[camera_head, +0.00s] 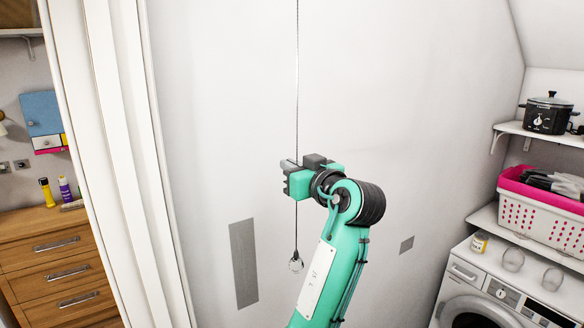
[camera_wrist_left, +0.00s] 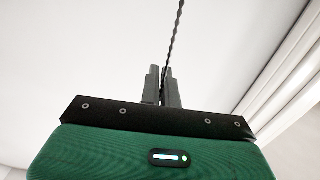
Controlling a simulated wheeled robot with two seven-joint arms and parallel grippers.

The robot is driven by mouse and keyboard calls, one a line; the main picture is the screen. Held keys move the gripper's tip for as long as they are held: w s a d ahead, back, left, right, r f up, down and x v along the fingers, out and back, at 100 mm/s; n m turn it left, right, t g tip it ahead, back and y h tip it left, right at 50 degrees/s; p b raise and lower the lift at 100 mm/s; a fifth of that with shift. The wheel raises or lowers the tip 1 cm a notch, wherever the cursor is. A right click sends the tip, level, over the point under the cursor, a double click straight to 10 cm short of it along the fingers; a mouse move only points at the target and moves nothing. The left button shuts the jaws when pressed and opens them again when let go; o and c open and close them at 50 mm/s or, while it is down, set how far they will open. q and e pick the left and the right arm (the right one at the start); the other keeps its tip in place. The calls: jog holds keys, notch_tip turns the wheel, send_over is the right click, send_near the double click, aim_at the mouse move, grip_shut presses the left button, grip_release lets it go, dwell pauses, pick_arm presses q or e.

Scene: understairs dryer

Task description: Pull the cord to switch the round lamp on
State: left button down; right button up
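The pull cord (camera_head: 297,80) hangs straight down in front of the white wall and ends in a small round pull (camera_head: 296,263). My left gripper (camera_head: 289,178) is at the cord, well above the pull. In the left wrist view, the two grey fingers (camera_wrist_left: 163,88) are close together with the dark cord (camera_wrist_left: 174,38) running between them. They look shut on it. The cord shows above and below the gripper in the head view. The round lamp is not in either view. My right gripper is not in view.
A white door frame (camera_head: 110,150) and wooden drawers (camera_head: 55,265) are at the left. At the right are a white machine (camera_head: 462,275), a pink and white basket (camera_head: 535,220) and a black cooker (camera_head: 548,115) on a shelf.

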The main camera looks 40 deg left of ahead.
pick_arm(q)
jog(key=shift+f, duration=0.4)
jog(key=c, duration=1.6)
grip_release()
jog(key=shift+r, duration=0.1)
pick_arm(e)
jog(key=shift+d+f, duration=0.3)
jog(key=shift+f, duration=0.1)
